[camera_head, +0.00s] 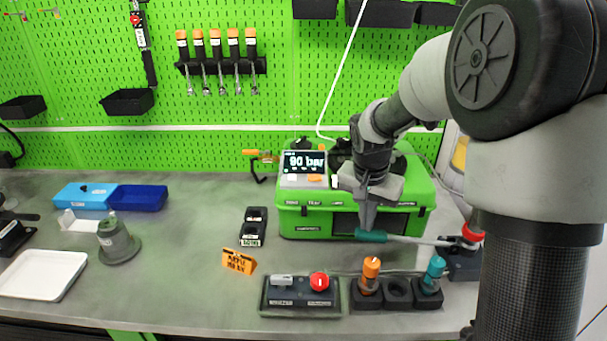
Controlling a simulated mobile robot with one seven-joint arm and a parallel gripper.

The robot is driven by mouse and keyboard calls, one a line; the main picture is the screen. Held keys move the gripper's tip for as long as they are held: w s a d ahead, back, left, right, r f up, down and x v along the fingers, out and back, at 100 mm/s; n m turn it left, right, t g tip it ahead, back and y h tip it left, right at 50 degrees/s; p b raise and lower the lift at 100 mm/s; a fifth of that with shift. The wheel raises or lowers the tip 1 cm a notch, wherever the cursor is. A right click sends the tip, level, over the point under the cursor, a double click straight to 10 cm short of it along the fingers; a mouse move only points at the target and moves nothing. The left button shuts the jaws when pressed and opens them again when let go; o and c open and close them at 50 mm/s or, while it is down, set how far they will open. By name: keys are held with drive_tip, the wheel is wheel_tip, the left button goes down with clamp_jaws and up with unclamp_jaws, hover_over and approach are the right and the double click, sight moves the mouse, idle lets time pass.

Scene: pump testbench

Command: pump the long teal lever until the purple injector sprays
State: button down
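The long teal lever (371,236) lies almost level in front of the green case. Its teal grip is at the left, and its pale rod runs right to a dark block with a red cap. My gripper (369,227) points down at the teal grip, its tips at or just above the top of it. The fingers look together, with no clear gap. I cannot tell exact contact. I cannot make out a purple injector. An orange injector (371,268) and a teal injector (434,269) stand in a black holder (398,293) whose middle socket looks empty.
The green case (310,222) carries a display (304,161) reading 90 bar. A control box (300,298) with a red button stands at the front. An orange sign (239,261), blue bins (138,197), a grey bell-shaped part (118,243) and a white tray (42,273) lie leftward.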

sight(363, 233)
drive_tip(key=shift+a+f+b, duration=0.2)
drive_tip(key=shift+f+b, duration=1.25)
drive_tip(key=shift+f, duration=0.6)
drive_tip(key=shift+d+r+p, duration=0.15)
drive_tip(key=shift+r+p, duration=0.8)
drive_tip(key=shift+r, duration=0.45)
drive_tip(key=shift+d+r+p, duration=0.2)
drive_tip(key=shift+r+p, duration=0.75)
drive_tip(key=shift+r, duration=0.4)
drive_tip(key=shift+d+r+p, duration=0.15)
drive_tip(key=shift+r+p, duration=0.8)
drive_tip(key=shift+r, duration=0.45)
drive_tip(key=shift+f, duration=0.1)
drive_tip(key=shift+a+f+b, duration=0.25)
drive_tip(key=shift+f+b, duration=1.35)
drive_tip(key=shift+f, duration=0.4)
drive_tip(key=shift+a+f+b, duration=0.2)
drive_tip(key=shift+f+b, duration=1.35)
drive_tip(key=shift+f, duration=0.4)
drive_tip(key=shift+r, duration=0.1)
drive_tip(key=shift+d+r+p, duration=0.25)
drive_tip(key=shift+r+p, duration=1.2)
drive_tip(key=shift+r, duration=0.55)
drive_tip(key=shift+d+r+p, duration=0.2)
drive_tip(key=shift+r+p, duration=1.25)
drive_tip(key=shift+r, duration=0.55)
